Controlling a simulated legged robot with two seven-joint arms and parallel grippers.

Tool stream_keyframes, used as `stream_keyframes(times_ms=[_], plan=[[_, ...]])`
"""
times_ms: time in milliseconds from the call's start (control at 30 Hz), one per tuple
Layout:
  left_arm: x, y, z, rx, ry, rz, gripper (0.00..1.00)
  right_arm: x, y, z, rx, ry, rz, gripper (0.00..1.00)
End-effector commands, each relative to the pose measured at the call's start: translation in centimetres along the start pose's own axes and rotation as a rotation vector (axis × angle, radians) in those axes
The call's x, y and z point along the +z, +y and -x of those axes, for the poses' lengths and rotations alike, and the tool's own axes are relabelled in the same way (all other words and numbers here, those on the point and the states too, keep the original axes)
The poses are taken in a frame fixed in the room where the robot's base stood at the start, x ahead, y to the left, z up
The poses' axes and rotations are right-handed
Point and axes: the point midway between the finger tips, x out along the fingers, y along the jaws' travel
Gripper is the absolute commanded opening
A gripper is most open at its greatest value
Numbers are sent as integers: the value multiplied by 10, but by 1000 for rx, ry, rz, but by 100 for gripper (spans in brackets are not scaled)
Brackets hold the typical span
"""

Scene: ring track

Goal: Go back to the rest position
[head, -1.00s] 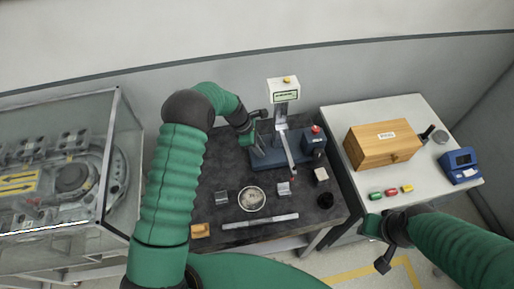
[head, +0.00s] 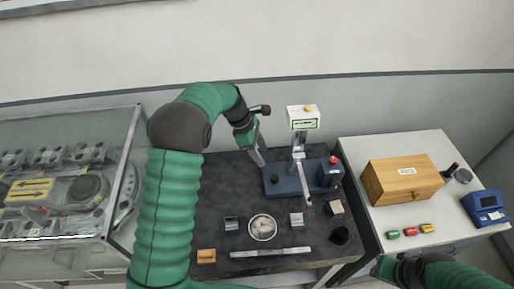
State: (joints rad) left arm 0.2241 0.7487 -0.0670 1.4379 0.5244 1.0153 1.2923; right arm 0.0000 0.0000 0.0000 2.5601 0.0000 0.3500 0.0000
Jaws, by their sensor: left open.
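My left arm comes in from the left and arches over the dark worktop. My left gripper (head: 258,150) is open and empty, above the back of the worktop, to the left of the blue press (head: 290,181) with its white head. My right arm (head: 440,272) shows only at the lower right edge, in front of the white table. Its gripper is mostly cut off or hidden, so its jaws cannot be made out.
The dark worktop (head: 222,180) holds a round dial (head: 262,227), a flat metal bar (head: 270,252), a tan block (head: 206,256) and small metal blocks. A wooden box (head: 402,180) and a blue device (head: 485,207) stand on the white table (head: 375,150). A glass case (head: 130,150) stands left.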

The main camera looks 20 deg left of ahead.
Motion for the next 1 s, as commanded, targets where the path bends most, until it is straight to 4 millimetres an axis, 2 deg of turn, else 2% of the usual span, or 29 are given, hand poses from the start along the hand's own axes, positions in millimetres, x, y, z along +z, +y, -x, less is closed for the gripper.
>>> stream_keyframes(times_ms=[100,233,767,867,967,1000], plan=[[-1,2,23,3,1,0,50,1,0,-4,0,0,0,36],[-1,1,36,-1,1,0,50,1,0,-5,0,0,0,36],[0,-4,38,1,13,-39,50,1,0,-5,0,0,0,36],[1,-30,32,4,74,-234,50,2,0,-8,0,0,0,36],[-2,-78,23,-5,180,-606,50,3,0,-13,0,0,0,36],[-4,-101,19,-18,226,-785,50,3,0,-14,0,0,0,36]])
